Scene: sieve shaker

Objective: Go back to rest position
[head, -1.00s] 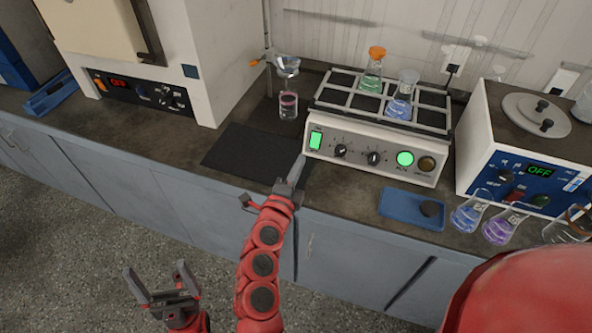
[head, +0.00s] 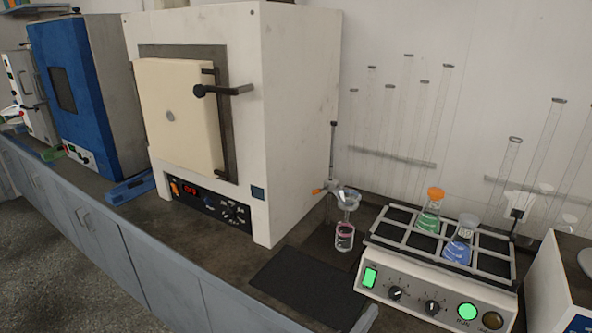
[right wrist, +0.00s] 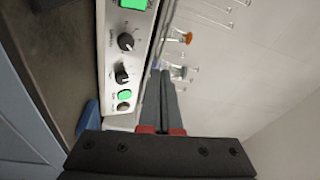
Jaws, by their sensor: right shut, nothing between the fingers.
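The shaker (head: 400,275) stands on the bench with its switch and round button lit green. A flask with green liquid and an orange stopper (head: 429,215) and a flask with blue liquid (head: 459,243) stand on its rack. In the head view only the grey tip of my right gripper (head: 366,319) shows at the bottom edge, left of the shaker's front. In the right wrist view my right gripper (right wrist: 160,74) is shut and empty, its fingers pointing past the shaker's panel (right wrist: 126,70). My left gripper is out of view.
A black mat (head: 308,287) lies left of the shaker. A separator-like glass assembly (head: 345,232) stands behind it. A white furnace (head: 300,120) and a blue cabinet (head: 75,90) stand further left. The bench's front edge runs along the cabinets below.

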